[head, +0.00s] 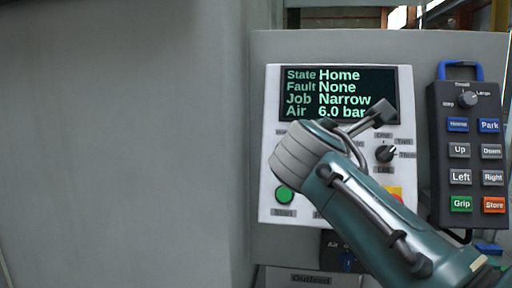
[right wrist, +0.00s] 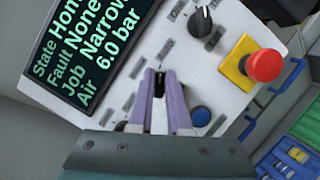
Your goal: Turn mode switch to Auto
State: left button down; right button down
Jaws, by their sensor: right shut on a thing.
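The white control panel (head: 270,100) stands in the middle of the head view. Its screen (head: 340,93) reads State Home, Fault None, Job Narrow, Air 6.0 bar. My right arm comes in from the lower right, and its wrist covers the mode switch in the head view. In the right wrist view my right gripper (right wrist: 159,78) is shut on the mode switch (right wrist: 159,90), which shows only as a dark strip between the fingers. My left gripper is not in view.
A black selector (head: 385,153) and a red emergency stop (right wrist: 264,66) on yellow sit close by. A blue button (right wrist: 200,116) is beside the right finger. The green Start button (head: 284,195) is lower left. A button pendant (head: 460,150) hangs right. A plain grey surface fills the left.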

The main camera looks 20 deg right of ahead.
dwell(0.3)
jog(key=c, duration=0.9)
grip_release()
jog(key=shift+o, duration=0.2)
jog(key=b+v, duration=0.2)
jog(key=v, duration=0.8)
